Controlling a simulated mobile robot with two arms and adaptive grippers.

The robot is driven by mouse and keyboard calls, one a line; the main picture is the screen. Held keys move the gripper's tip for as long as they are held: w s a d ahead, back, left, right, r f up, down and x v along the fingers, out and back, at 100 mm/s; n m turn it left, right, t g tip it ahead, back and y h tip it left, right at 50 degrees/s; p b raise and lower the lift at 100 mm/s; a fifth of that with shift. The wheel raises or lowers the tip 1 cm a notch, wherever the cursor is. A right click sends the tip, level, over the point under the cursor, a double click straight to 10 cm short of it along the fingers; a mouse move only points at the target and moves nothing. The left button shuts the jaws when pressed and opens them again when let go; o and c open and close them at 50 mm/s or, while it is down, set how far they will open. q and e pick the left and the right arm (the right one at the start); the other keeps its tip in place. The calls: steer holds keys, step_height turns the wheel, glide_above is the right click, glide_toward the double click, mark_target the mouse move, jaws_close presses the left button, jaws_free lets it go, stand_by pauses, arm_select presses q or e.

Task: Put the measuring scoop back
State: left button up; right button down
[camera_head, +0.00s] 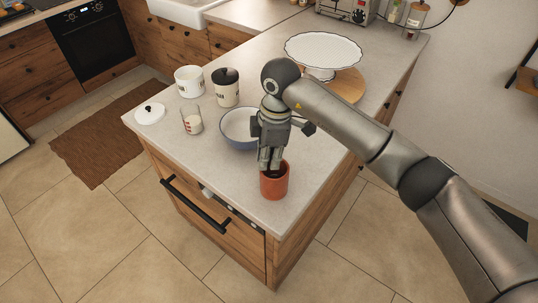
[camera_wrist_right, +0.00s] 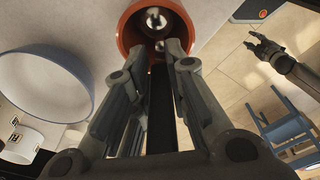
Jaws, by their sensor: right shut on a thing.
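My right gripper (camera_head: 270,165) points down over a terracotta-coloured pot (camera_head: 274,185) near the counter's front corner. The pot also shows in the right wrist view (camera_wrist_right: 128,35), beyond the fingertips. The right gripper (camera_wrist_right: 162,52) is shut on the measuring scoop, whose dark handle (camera_wrist_right: 160,115) runs between its fingers. Shiny metal shows inside the pot in the wrist view; which part belongs to the scoop is unclear. The scoop is hidden in the head view. My left gripper (camera_wrist_right: 263,46) shows only in the wrist view, far from the pot, with fingers apart and empty.
A blue-and-white bowl (camera_head: 238,139) stands close behind the right gripper. A small glass (camera_head: 192,124), a white lid (camera_head: 150,115), a white canister (camera_head: 189,80) and a dark-topped canister (camera_head: 225,91) stand to the left. A white cake stand (camera_head: 323,49) is behind. The counter's front-left stretch is clear.

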steer(key=shift+f, duration=0.35)
arm_select(q)
steer(key=shift+s+d+r, duration=0.1)
steer(key=shift+s+d, duration=0.1)
steer(key=shift+d, duration=0.1)
arm_select(e)
steer(key=shift+f, duration=0.1)
steer(key=shift+f, duration=0.15)
steer(key=c, duration=1.4)
jaws_free()
steer(key=shift+c, duration=0.2)
steer(key=shift+r, duration=0.2)
